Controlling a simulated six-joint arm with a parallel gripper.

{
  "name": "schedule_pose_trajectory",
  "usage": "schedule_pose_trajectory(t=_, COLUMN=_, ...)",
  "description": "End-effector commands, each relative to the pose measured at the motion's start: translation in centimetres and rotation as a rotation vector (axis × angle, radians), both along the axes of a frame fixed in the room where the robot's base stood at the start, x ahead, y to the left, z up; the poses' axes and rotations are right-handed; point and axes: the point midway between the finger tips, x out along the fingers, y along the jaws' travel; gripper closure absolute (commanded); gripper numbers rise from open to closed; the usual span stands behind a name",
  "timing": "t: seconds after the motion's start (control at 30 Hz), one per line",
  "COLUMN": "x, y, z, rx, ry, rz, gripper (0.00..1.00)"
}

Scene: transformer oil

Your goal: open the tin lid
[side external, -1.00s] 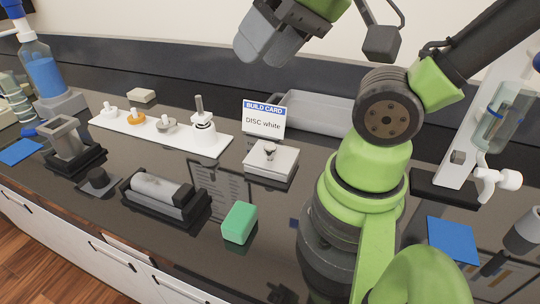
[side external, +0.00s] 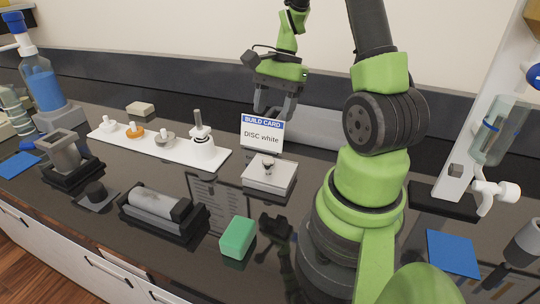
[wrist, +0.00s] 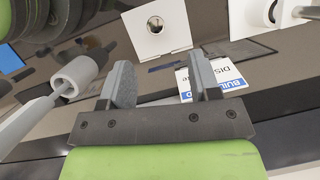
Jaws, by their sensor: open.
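A pale square box with a small dark knob on top, which looks like the lidded tin (side external: 270,181), stands on the dark bench in front of the build card. Its top is in place. In the wrist view the tin (wrist: 143,40) appears at the top centre with its round knob. My gripper (side external: 273,108) is above and behind the build card, higher than the tin and apart from it. In the wrist view my gripper (wrist: 164,88) has its two grey fingers spread wide with nothing between them.
The build card (side external: 262,136), reading "DISC white", stands behind the tin. A grey tray (side external: 322,130) lies behind it. A white strip (side external: 178,147) with several knobbed pieces is to the left. A green block (side external: 238,238) and a dark cradle with a grey cylinder (side external: 155,188) are in front.

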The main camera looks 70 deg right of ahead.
Motion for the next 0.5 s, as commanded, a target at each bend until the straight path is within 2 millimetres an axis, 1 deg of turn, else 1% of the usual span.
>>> schedule_pose_trajectory(t=0.03, x=-0.4, y=-0.6, z=-0.9, rx=0.026, ry=0.020, rz=-0.044, gripper=0.43)
schedule_pose_trajectory(t=0.1, x=-0.7, y=-1.0, z=-1.6, rx=0.047, ry=0.035, rz=-0.077, gripper=0.43)
schedule_pose_trajectory(t=0.2, x=-0.9, y=-1.1, z=-2.3, rx=0.059, ry=0.043, rz=-0.094, gripper=0.43)
schedule_pose_trajectory(t=0.33, x=-0.7, y=-0.5, z=-3.7, rx=0.063, ry=0.045, rz=-0.093, gripper=0.43)
schedule_pose_trajectory(t=0.5, x=-0.5, y=0.8, z=-6.7, rx=0.064, ry=0.049, rz=-0.090, gripper=0.43)
